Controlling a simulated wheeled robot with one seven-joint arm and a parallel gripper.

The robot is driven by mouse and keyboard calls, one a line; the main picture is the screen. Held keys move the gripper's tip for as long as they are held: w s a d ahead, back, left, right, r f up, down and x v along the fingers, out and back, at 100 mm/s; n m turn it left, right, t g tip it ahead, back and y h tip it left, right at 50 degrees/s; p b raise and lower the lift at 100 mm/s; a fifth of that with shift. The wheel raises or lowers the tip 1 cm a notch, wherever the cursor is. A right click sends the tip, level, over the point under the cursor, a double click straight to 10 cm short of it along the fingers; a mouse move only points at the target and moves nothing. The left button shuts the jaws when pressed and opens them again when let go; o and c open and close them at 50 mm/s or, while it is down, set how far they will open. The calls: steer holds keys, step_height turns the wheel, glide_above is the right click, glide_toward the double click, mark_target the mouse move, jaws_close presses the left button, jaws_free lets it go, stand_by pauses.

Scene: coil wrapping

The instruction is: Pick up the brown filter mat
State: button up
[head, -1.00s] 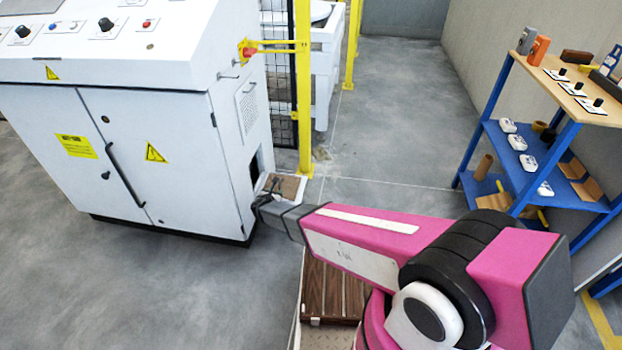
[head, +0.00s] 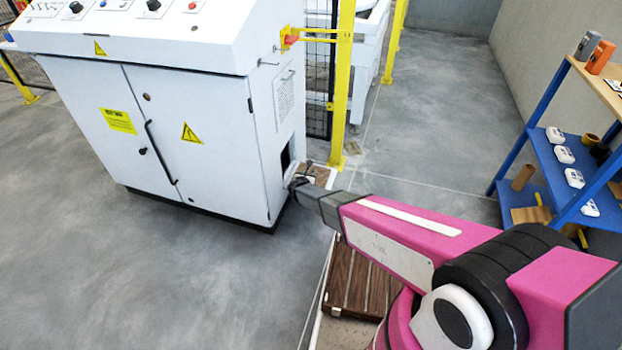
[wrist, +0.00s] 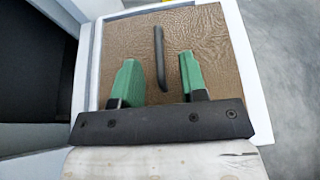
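The brown filter mat (wrist: 207,35) is a textured brown sheet in a white frame, with a dark bar handle (wrist: 158,57) standing on it. My gripper (wrist: 159,66) has two green fingers spread apart, one on each side of the handle, with a gap to it on both sides. How far the fingertips are from the mat is hard to tell. In the head view, the mat (head: 319,174) shows as a small brown patch beside the white machine (head: 196,130), with my arm's dark end next to it. The fingers cannot be made out there.
The machine has a dark opening (head: 286,156) low on its right side, close to the mat. A yellow post (head: 343,90) stands just behind the mat. A blue shelf (head: 545,150) with several items is at the right.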

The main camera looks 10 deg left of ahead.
steer(key=shift+x, duration=1.2)
jaws_close()
